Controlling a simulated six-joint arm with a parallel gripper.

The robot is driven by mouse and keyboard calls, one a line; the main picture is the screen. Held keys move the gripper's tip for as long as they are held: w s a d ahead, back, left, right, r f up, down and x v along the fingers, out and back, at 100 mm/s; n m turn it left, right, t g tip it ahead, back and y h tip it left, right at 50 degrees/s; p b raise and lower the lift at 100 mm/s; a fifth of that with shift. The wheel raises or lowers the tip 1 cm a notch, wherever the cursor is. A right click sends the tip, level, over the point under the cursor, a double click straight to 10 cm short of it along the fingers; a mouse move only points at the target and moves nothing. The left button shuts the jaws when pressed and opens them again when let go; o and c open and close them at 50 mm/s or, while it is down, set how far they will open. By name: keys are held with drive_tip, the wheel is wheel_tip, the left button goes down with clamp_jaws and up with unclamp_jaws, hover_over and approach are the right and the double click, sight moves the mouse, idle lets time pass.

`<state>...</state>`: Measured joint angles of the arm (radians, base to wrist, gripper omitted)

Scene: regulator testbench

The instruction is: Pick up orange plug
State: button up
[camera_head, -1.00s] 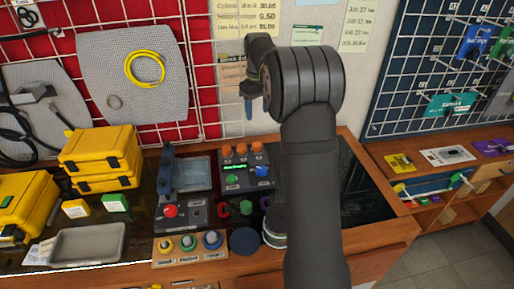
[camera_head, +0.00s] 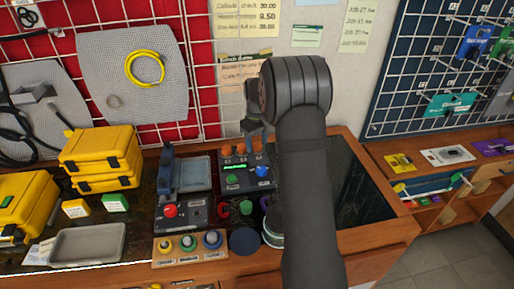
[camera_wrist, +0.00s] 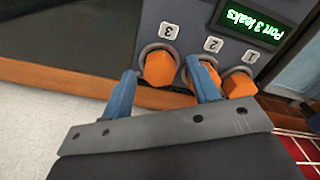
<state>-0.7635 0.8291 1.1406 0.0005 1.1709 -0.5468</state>
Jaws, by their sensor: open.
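The regulator test box (camera_head: 235,182) has orange plugs along its back edge. In the wrist view the plug at port 3 (camera_wrist: 160,68) sits in a ring beside the label 3, between my two blue fingertips in the picture. My gripper (camera_wrist: 163,70) is open, with nothing held; I cannot tell if a finger touches the plug. The port 2 plug (camera_wrist: 213,73) is partly hidden behind the right finger. The port 1 plug (camera_wrist: 239,84) is clear at the right. The green display (camera_wrist: 258,20) reads "Port 3 leaks". In the head view the gripper is low above the plugs, partly hidden by my arm.
A grey tray (camera_head: 88,244) and yellow cases (camera_head: 100,158) stand at the left. A rack of coloured knobs (camera_head: 190,246) and a dark round pad (camera_head: 244,241) lie in front. A blue-grey stand (camera_head: 166,172) rises left of the box. The wall is close behind.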

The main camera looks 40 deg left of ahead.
sight(257, 144)
drive_tip(key=c, duration=1)
drive_tip(key=shift+c, duration=0.2)
drive_tip(key=shift+r, duration=0.1)
drive_tip(key=shift+r, duration=0.6)
wheel_tip(257, 144, up, 3)
drive_tip(key=shift+f, duration=0.1)
drive_tip(key=w+d+r, duration=0.2)
drive_tip(key=d+r, duration=0.4)
drive_tip(key=d, duration=0.5)
wheel_tip(257, 144, up, 11)
drive_tip(key=shift+w+d, duration=0.2)
